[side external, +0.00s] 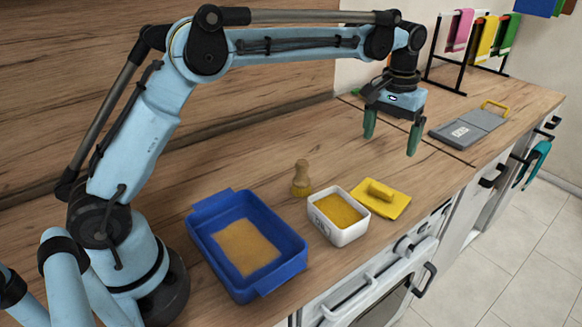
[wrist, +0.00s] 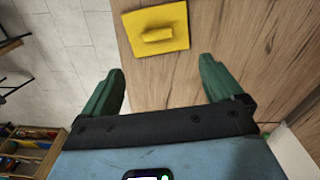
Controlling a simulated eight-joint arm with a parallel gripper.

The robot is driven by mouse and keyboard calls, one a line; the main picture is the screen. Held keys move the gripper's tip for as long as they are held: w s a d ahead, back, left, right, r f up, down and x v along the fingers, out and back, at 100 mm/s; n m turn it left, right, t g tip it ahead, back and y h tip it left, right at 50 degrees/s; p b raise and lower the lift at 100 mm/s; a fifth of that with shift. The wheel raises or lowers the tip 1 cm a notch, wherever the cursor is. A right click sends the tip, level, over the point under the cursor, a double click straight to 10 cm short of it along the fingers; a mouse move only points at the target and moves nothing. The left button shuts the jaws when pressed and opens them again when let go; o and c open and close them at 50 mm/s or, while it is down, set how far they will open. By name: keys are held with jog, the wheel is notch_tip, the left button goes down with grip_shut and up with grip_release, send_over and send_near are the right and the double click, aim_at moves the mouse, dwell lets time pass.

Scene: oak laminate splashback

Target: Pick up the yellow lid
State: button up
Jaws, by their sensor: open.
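The yellow lid (side external: 385,204) is a flat square with a raised bar handle, lying on the wooden counter near its front edge, just right of a white container (side external: 345,229). My gripper (side external: 391,140) is open and empty, high above the counter, with its two green fingers pointing down and spread apart. In the side external view it appears above and behind the lid. In the wrist view the lid (wrist: 155,29) shows whole at the top, beyond the open green fingertips (wrist: 160,78), with its handle roughly crosswise. Nothing touches the lid's handle.
A blue tray (side external: 204,217) with tan contents stands left of the white container, which holds yellow contents. A wooden brush (side external: 301,180) stands behind them. A grey board with a yellow handle (side external: 468,130) lies farther right. Cloths hang on a rack (side external: 435,60) at the back.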

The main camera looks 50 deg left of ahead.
aim_at(382, 189)
jog(key=f, duration=1.3)
jog(key=shift+w+d+f, duration=0.15)
jog(key=shift+d, duration=0.15)
jog(key=shift+c, duration=0.4)
jog(key=c, duration=1.1)
jog(key=shift+o, duration=0.2)
